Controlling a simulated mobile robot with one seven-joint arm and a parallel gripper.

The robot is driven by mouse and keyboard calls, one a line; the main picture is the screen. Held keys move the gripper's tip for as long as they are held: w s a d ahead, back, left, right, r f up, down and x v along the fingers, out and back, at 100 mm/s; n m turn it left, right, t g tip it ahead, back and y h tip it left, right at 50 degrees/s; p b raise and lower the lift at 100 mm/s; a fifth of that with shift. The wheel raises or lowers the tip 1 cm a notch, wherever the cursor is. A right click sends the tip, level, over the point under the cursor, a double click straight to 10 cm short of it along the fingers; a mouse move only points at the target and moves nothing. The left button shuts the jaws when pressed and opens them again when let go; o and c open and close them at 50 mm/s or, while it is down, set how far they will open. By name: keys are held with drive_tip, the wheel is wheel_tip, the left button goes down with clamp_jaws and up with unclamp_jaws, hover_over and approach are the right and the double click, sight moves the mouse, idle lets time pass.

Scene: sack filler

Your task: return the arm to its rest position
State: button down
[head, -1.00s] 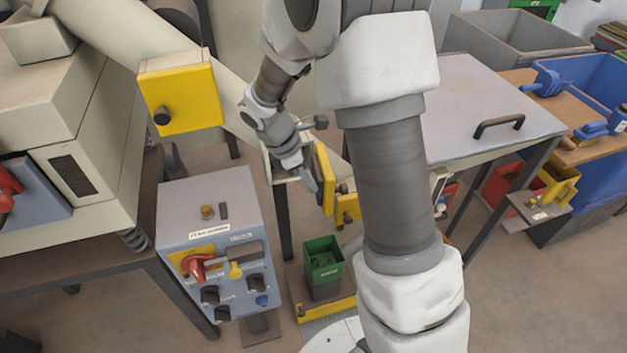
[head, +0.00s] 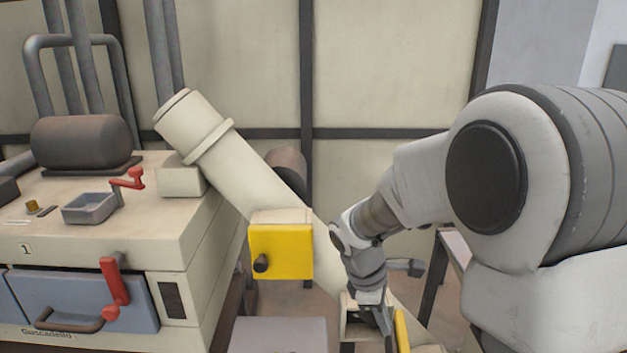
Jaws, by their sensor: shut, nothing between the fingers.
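My arm comes in from the right of the head view and reaches down toward the lower middle. My gripper (head: 384,322) is at its end, pointing down. It is shut with nothing held. It is close to a pale open box-like part (head: 354,322) and an upright yellow plate (head: 402,332) at the bottom of the picture. I cannot tell whether it touches either. The lower ends of these parts are cut off by the picture edge.
A slanted beige tube (head: 235,160) with a yellow box (head: 281,251) runs down toward my gripper. A panelled wall (head: 400,60) is behind.

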drive_tip(key=s+r+m+t+y, duration=0.3)
drive_tip(key=s+r+m+t, duration=0.2)
drive_tip(key=s+r+m, duration=0.9)
drive_tip(key=s, duration=0.3)
drive_tip(key=shift+s+a+r+y, duration=0.15)
drive_tip(key=shift+s+r+y, duration=0.15)
drive_tip(key=shift+y, duration=0.1)
drive_tip(key=shift+w, duration=0.15)
